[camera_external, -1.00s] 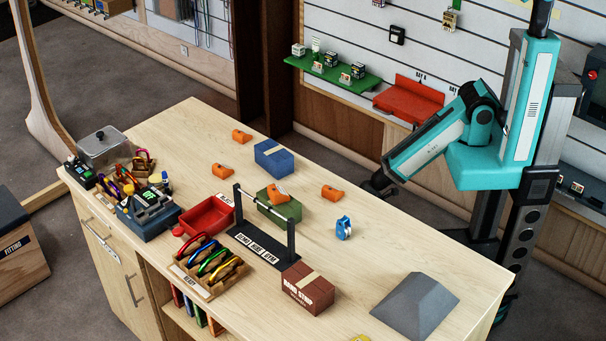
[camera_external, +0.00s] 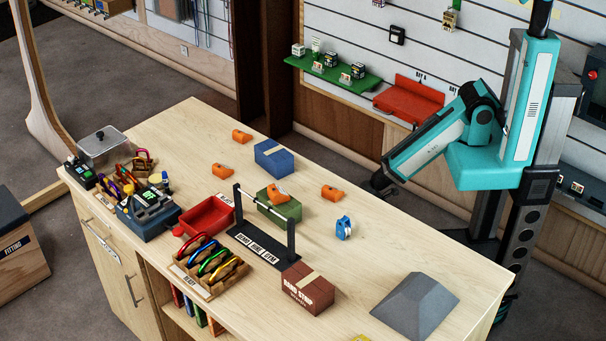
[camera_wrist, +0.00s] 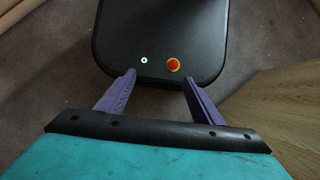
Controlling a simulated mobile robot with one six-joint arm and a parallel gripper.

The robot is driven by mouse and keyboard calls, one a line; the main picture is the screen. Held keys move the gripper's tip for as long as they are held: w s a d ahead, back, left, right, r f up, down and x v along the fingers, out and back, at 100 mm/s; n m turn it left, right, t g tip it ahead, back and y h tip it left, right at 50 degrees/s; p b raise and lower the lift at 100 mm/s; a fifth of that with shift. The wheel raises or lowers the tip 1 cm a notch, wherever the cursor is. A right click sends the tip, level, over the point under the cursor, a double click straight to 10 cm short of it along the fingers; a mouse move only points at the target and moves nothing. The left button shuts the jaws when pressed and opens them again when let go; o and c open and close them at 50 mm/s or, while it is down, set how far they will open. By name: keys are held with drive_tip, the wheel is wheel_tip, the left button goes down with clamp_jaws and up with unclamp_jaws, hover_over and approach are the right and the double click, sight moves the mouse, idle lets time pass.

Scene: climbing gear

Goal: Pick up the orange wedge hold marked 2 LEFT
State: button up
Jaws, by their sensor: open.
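Several orange wedge holds lie on the wooden table in the external view: one at the far left (camera_external: 241,136), one at the middle left (camera_external: 223,170), one on top of a green box (camera_external: 277,193), and one to the right (camera_external: 332,192). Their markings are too small to read, so I cannot tell which is 2 LEFT. My gripper (camera_external: 381,184) is near the table's far right edge, apart from the holds. In the wrist view my gripper (camera_wrist: 159,95) has its two purple fingers spread and empty, pointing over my own base.
A blue box (camera_external: 273,157), the green box (camera_external: 288,211), a black bar stand (camera_external: 258,243) and a blue tape dispenser (camera_external: 343,228) stand around the holds. A red tray (camera_external: 209,217), a brown box (camera_external: 307,291) and a grey block (camera_external: 416,305) are nearer.

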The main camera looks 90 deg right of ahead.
sight(239, 133)
idle(0.3)
drive_tip(key=w+r+n+t+y+b, duration=0.15)
drive_tip(key=w+r, duration=0.35)
drive_tip(key=w, duration=0.5)
drive_tip(key=w+d+r+t+y, duration=0.1)
drive_tip(key=w+r+t+y, duration=0.3)
drive_tip(key=w, duration=0.7)
drive_tip(key=w+r+n+t+y, duration=0.1)
drive_tip(key=w+r, duration=0.5)
drive_tip(key=w, duration=0.4)
drive_tip(key=w+d+r+n+t+y+b, duration=0.1)
drive_tip(key=w+d+r, duration=0.4)
drive_tip(key=r, duration=0.6)
drive_tip(key=w+d+r+n+t+y+b, duration=0.1)
drive_tip(key=w+d+r+n+t, duration=0.2)
drive_tip(key=w+r, duration=0.4)
drive_tip(key=w+d+r+n+t+y+b, duration=0.1)
drive_tip(key=w+d+r+n+t, duration=0.2)
drive_tip(key=r, duration=1.3)
drive_tip(key=w+d+t, duration=0.1)
drive_tip(key=w+d, duration=0.2)
drive_tip(key=d, duration=0.1)
drive_tip(key=shift+w+d, duration=0.15)
drive_tip(key=shift+t+y, duration=0.25)
